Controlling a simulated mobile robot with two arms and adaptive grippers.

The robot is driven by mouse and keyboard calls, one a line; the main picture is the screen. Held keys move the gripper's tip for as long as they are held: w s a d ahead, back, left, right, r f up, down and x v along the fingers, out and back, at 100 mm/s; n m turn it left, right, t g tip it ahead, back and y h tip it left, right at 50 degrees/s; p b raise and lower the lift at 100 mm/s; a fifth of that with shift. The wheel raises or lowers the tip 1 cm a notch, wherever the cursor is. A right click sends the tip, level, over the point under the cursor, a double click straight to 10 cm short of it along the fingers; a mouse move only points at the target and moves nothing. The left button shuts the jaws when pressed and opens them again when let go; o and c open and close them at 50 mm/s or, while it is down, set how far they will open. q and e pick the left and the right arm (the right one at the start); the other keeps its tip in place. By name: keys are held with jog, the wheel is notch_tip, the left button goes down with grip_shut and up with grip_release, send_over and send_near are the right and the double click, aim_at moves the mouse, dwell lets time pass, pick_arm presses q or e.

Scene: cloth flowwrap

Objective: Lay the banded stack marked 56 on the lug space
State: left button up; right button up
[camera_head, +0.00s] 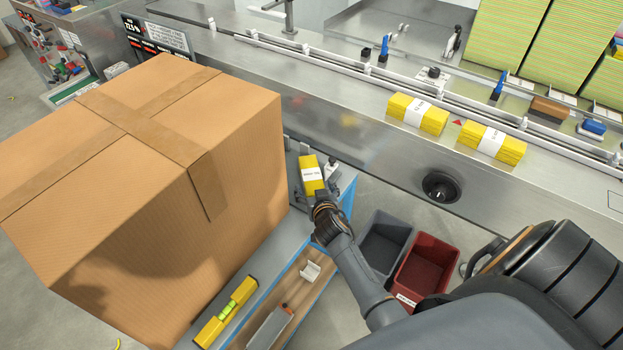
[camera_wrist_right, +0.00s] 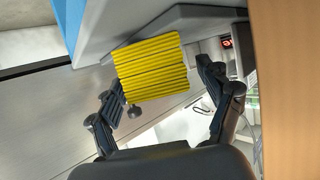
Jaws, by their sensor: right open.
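A yellow banded stack (camera_head: 311,174) with a white band lies on a small grey stand beside the box. Its band print is too small to read. My right gripper (camera_head: 322,203) is just in front of this stack. In the right wrist view the stack (camera_wrist_right: 152,70) shows between and beyond the open fingers (camera_wrist_right: 162,95), with nothing clearly gripped. Two more yellow banded stacks, one on the left (camera_head: 417,113) and one on the right (camera_head: 491,142), lie on the steel conveyor (camera_head: 345,107). A small red triangle (camera_head: 457,122) marks the gap between them. My left gripper is out of view.
A large cardboard box (camera_head: 150,190) fills the left, close to the stand. A grey bin (camera_head: 383,246) and a red bin (camera_head: 427,264) stand below the conveyor. A black knob (camera_head: 440,187) juts from its front. A yellow level (camera_head: 226,311) lies on the lower bench.

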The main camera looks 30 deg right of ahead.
jog(key=shift+w+f, duration=0.1)
jog(key=shift+w, duration=0.1)
jog(key=c, duration=1.2)
